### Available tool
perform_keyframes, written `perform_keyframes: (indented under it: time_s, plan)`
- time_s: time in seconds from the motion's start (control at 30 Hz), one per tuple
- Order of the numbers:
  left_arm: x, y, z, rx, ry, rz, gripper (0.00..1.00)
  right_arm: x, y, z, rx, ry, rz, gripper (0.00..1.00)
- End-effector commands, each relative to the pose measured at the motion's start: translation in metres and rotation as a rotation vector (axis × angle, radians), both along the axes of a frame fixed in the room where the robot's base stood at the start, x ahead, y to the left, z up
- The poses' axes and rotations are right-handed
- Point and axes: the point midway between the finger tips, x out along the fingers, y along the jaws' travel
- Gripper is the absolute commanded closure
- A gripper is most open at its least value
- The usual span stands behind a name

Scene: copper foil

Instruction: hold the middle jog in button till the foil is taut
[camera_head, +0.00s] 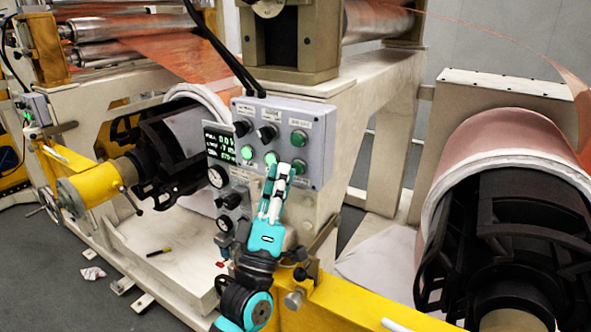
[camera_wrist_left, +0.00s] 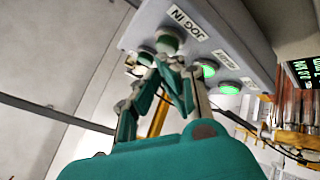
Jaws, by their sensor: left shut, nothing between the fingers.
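A grey control box (camera_head: 318,130) stands at the centre, with two black knobs and several green buttons. The left and middle lower buttons glow; the lower right button (camera_head: 299,167) and the one above it (camera_head: 299,138) are darker. In the left wrist view a "JOG IN" label (camera_wrist_left: 187,20) sits beside a dark green button (camera_wrist_left: 168,40). My left gripper (camera_head: 285,170) is shut and empty, its tips close to the lower button row; it also shows in the left wrist view (camera_wrist_left: 172,68). I cannot tell whether it touches a button. Copper foil (camera_head: 182,52) spans to the left roll.
A small display (camera_head: 220,146) with green readings is left of the buttons. A copper-coloured roll (camera_head: 500,135) on a black spindle stands at right, with a foil strip above. Black cables hang over the box. A yellow beam (camera_head: 350,300) lies low in front.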

Motion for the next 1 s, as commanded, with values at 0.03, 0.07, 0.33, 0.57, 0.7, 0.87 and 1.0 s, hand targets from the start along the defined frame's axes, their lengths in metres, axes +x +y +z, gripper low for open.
perform_keyframes:
  time_s: [0.03,0.07,0.33,0.57,0.7,0.87,1.0]
  plan:
    - [0.0000,0.0000,-0.0001,0.000,0.000,0.000,1.00,0.0000,-0.0005,-0.0001,-0.001,0.000,0.000,0.60]
    - [0.0001,0.0000,-0.0002,0.000,0.000,0.000,1.00,0.0001,-0.0007,-0.0001,-0.001,0.000,0.000,0.60]
    - [0.0023,-0.0016,-0.0004,0.000,0.000,0.000,1.00,0.0000,-0.0009,-0.0014,-0.001,0.000,0.000,0.60]
    - [0.0047,-0.0033,-0.0007,0.000,0.001,0.000,1.00,0.0000,-0.0010,-0.0026,-0.001,0.000,0.000,0.60]
    - [0.0061,-0.0043,-0.0006,0.000,0.001,0.000,1.00,0.0001,-0.0010,-0.0033,-0.001,0.000,0.000,0.60]
    - [0.0075,-0.0054,-0.0002,0.000,0.000,0.000,1.00,0.0000,-0.0010,-0.0041,-0.001,0.000,0.000,0.60]
    - [0.0084,-0.0060,0.0003,0.000,-0.001,0.000,1.00,0.0001,-0.0010,-0.0043,-0.001,0.000,0.000,0.60]
